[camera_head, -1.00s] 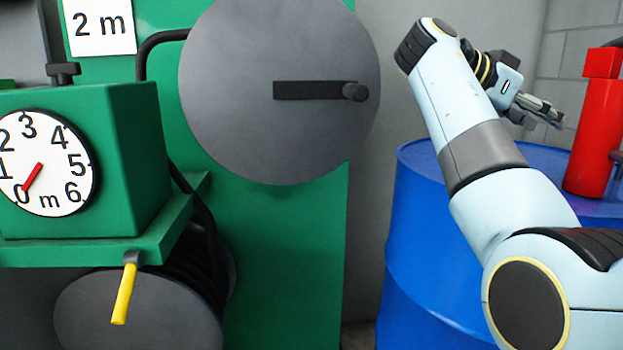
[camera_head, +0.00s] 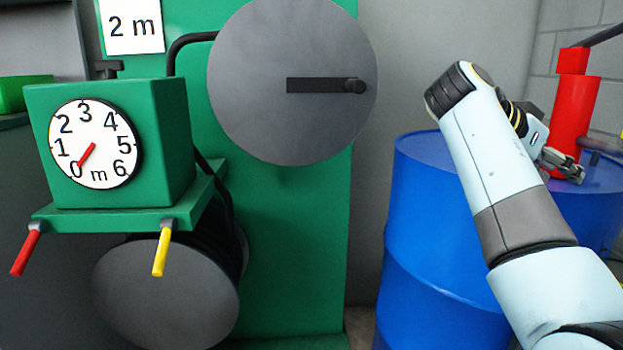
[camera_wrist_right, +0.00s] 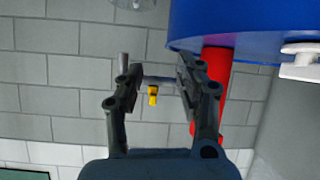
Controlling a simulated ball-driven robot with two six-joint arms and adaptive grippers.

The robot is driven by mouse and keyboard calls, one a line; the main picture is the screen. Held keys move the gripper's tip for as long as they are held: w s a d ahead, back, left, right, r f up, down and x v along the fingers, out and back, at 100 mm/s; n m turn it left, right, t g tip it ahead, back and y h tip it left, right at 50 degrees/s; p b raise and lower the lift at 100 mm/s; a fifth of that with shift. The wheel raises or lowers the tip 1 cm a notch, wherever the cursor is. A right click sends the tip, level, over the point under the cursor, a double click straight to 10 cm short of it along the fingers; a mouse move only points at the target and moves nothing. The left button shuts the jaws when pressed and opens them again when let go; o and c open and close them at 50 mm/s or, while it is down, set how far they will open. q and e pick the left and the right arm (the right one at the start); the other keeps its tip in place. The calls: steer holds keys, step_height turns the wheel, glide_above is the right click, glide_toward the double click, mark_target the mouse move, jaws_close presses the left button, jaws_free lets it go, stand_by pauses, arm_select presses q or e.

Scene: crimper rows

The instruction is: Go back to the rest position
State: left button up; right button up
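My right gripper (camera_head: 567,166) is at the end of my right arm, in front of the red pump and over the blue drum in the head view. In the right wrist view my right gripper (camera_wrist_right: 158,72) has its two dark fingers apart, with nothing held between them. A small yellow part (camera_wrist_right: 153,96) shows between the fingers, farther off. My left gripper is not in view.
A blue drum (camera_head: 440,240) bears a red pump (camera_head: 573,120). A green machine holds a dial box (camera_head: 165,140), a grey disc with a crank (camera_head: 290,50), a red lever (camera_head: 25,253) and a yellow lever (camera_head: 162,250). A grey wall is behind.

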steer(key=s+a+f+n+t+y, duration=0.1)
steer(key=s+f+n+y, duration=0.55)
steer(key=s+f, duration=1.15)
steer(key=s+a+f+n+y, duration=0.25)
steer(key=s+a+n, duration=0.2)
steer(key=s, duration=0.35)
steer(key=s+a+f+n+y, duration=0.25)
steer(key=s+a+n, duration=0.2)
steer(key=s, duration=0.45)
step_height(320, 180, down, 23)
steer(key=s+d+p, duration=0.3)
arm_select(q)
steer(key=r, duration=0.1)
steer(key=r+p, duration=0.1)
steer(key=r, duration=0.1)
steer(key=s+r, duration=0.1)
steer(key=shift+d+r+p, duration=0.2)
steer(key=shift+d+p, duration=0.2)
arm_select(e)
steer(key=s+f+g, duration=0.1)
steer(key=s+f, duration=0.5)
steer(key=s, duration=0.3)
steer(key=s+f+g, duration=0.1)
steer(key=s+f, duration=0.5)
steer(key=s, duration=0.3)
steer(key=shift+d+f, duration=0.35)
steer(key=shift+f, duration=0.05)
